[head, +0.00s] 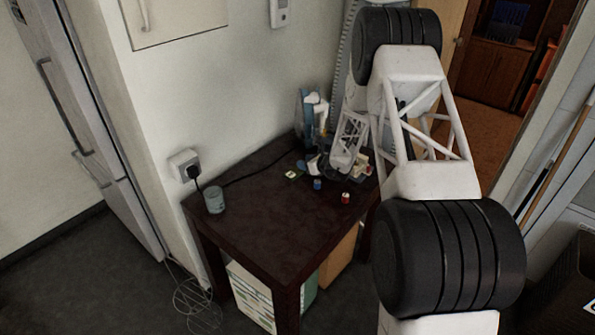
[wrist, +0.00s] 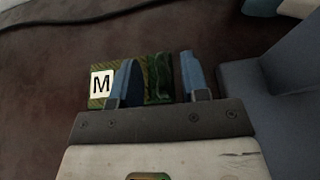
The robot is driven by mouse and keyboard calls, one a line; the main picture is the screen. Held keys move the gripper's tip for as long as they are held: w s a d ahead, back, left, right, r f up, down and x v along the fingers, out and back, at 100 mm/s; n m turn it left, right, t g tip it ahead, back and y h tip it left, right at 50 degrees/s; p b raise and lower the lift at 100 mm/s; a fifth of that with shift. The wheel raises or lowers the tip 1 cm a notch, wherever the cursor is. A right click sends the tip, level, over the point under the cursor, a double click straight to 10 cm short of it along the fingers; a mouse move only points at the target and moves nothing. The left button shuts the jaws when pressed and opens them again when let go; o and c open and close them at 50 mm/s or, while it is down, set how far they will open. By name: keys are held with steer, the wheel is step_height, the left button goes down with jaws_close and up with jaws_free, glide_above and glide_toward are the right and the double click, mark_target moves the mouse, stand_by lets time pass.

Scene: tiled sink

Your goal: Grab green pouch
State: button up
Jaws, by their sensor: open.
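The green pouch (wrist: 100,102) lies on the dark brown table in the wrist view. It has a patterned green surface and a white square with a black M at its left end. My gripper (wrist: 157,60) is open, with two blue fingers over the pouch. One finger crosses the pouch near its middle, and the other is by its right end. Green surface shows between the fingers, and I cannot tell whether they touch it. The gripper's body hides the near edge.
A grey-blue block (wrist: 275,100) stands close on the right. In the head view, a blue can (head: 317,184) and a red can (head: 346,197) stand near the clutter, and a glass (head: 214,200) stands at left. The table's front is clear.

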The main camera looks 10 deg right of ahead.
steer(key=shift+c, duration=0.4)
jaws_close()
steer(key=shift+r, duration=0.15)
steer(key=shift+r, duration=1.35)
steer(key=shift+s+r, duration=0.15)
steer(key=shift+r, duration=0.2)
steer(key=s, duration=1)
steer(key=s+r, duration=0.1)
steer(key=s, duration=0.4)
steer(key=shift+s+d+r, duration=0.1)
steer(key=shift+s+d, duration=0.25)
